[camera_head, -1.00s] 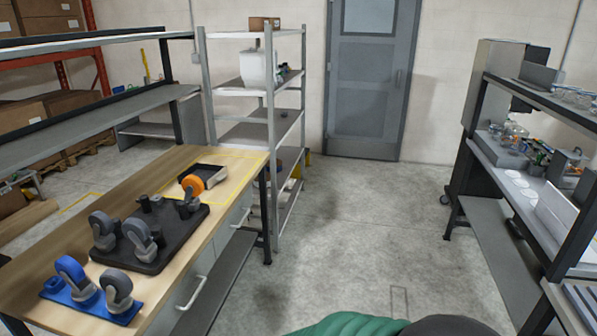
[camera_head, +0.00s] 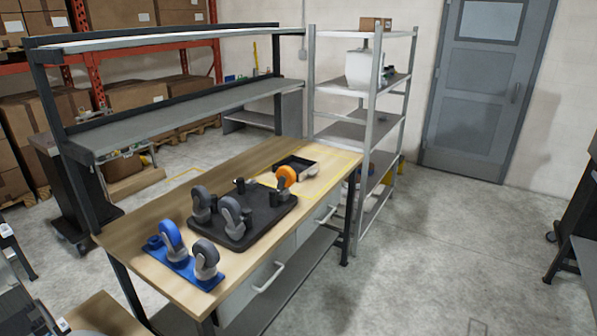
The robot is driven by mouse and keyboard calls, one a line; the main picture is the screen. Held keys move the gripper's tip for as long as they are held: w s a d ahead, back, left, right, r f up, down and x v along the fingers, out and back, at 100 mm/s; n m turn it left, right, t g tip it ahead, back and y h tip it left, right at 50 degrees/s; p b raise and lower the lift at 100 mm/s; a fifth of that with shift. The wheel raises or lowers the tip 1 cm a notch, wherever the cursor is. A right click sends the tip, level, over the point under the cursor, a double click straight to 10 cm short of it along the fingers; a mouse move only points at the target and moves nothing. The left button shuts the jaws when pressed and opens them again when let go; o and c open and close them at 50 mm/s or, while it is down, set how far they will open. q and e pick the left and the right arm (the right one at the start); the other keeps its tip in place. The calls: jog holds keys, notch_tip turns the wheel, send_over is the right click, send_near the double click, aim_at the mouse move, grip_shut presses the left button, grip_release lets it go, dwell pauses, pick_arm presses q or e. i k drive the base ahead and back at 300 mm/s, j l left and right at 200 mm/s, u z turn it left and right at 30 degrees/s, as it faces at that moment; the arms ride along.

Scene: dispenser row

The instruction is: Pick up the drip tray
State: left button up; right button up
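I cannot pick out a drip tray for certain in the head view. A small black open tray (camera_head: 297,165) lies at the far end of the wooden workbench (camera_head: 262,155), and I cannot tell whether it is the drip tray. An orange caster wheel (camera_head: 287,176) stands in front of it and covers part of it. Neither of my grippers is in view.
A black plate with grey casters (camera_head: 262,220) and a blue plate with casters (camera_head: 205,281) lie on the workbench. A metal shelf rack (camera_head: 360,128) stands behind it. Floor (camera_head: 420,240) is clear to the right, towards a grey door (camera_head: 480,90).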

aim_at(303, 168)
jog(key=i+z, duration=0.1)
jog(key=z, duration=0.7)
jog(key=i, duration=2.3)
jog(key=i+u, duration=0.1)
jog(key=i, duration=0.35)
jog(key=i+l+u, duration=0.1)
jog(key=i, duration=0.4)
jog(key=i+l+u, duration=0.1)
jog(key=i, duration=0.35)
jog(key=i+l+u, duration=0.1)
jog(key=i, duration=0.35)
jog(key=i+l+u, duration=0.15)
jog(key=i, duration=0.3)
jog(key=l, duration=0.1)
